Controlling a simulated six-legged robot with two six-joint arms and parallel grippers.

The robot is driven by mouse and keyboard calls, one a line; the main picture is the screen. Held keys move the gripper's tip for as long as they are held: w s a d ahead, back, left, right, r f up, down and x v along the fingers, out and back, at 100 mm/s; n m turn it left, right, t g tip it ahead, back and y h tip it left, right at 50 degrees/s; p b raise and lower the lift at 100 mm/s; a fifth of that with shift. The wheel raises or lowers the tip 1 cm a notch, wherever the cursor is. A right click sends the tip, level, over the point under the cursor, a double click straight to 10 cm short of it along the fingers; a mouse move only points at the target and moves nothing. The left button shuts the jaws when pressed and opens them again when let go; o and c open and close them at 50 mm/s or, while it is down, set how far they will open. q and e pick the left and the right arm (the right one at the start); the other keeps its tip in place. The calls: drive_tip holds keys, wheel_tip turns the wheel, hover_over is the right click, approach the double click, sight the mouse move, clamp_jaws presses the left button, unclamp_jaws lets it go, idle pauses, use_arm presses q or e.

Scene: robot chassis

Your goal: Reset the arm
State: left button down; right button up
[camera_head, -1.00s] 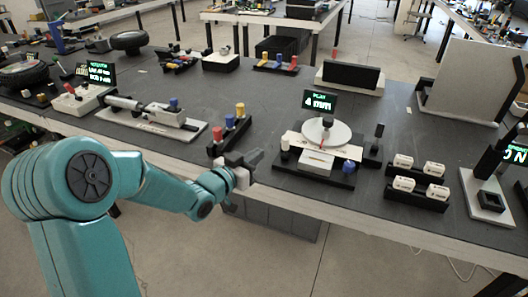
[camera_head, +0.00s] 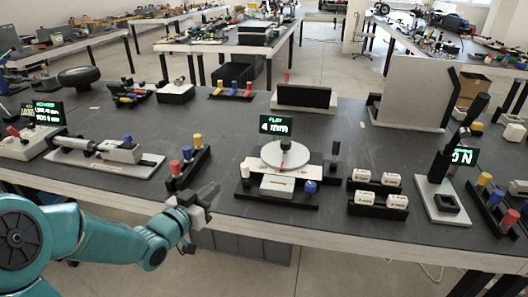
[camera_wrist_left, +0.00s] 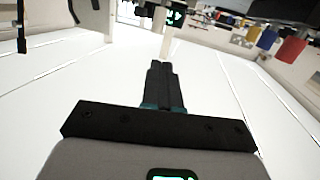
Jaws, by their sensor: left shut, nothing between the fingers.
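My left arm (camera_head: 95,238) is teal and comes in from the lower left in the head view. Its gripper (camera_head: 210,192) is at the front edge of the dark table, in front of the rack of red, blue and yellow pegs and left of the round white turntable. The fingers are shut with nothing between them. In the left wrist view the same gripper (camera_wrist_left: 161,72) shows its two dark fingers together over a bright, empty floor area. My right gripper is in neither view.
The dark table (camera_head: 225,150) holds a peg rack (camera_head: 188,167), a white turntable (camera_head: 285,153) with a display, white labelled blocks (camera_head: 380,190), and a grey device (camera_head: 110,153). A black device on a white plate (camera_head: 443,200) stands at right. Open floor lies in front.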

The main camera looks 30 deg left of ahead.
use_arm(q)
drive_tip(key=s+d+f+g+h+p, duration=0.1)
drive_tip(key=d+f+g+h+p, duration=0.2)
drive_tip(key=d+f, duration=0.45)
drive_tip(key=d+f+g+h+p, duration=0.1)
drive_tip(key=d+f+g+p, duration=0.3)
drive_tip(key=d, duration=0.6)
drive_tip(key=s+d+f+g+p, duration=0.1)
drive_tip(key=s+d+f+g, duration=0.1)
drive_tip(key=s, duration=0.5)
drive_tip(key=s+d+f+n+g, duration=0.1)
drive_tip(key=s+d+f+g, duration=0.2)
drive_tip(key=s+f, duration=0.4)
drive_tip(key=s+d+f+n+g+p, duration=0.1)
drive_tip(key=s+d+f+g, duration=0.1)
drive_tip(key=s+f+g, duration=0.2)
drive_tip(key=s+f, duration=0.1)
drive_tip(key=s, duration=0.2)
drive_tip(key=shift+s+d+f+g+y+p, duration=0.15)
drive_tip(key=shift+s+g+y+p, duration=0.1)
drive_tip(key=shift+g+y+p, duration=0.05)
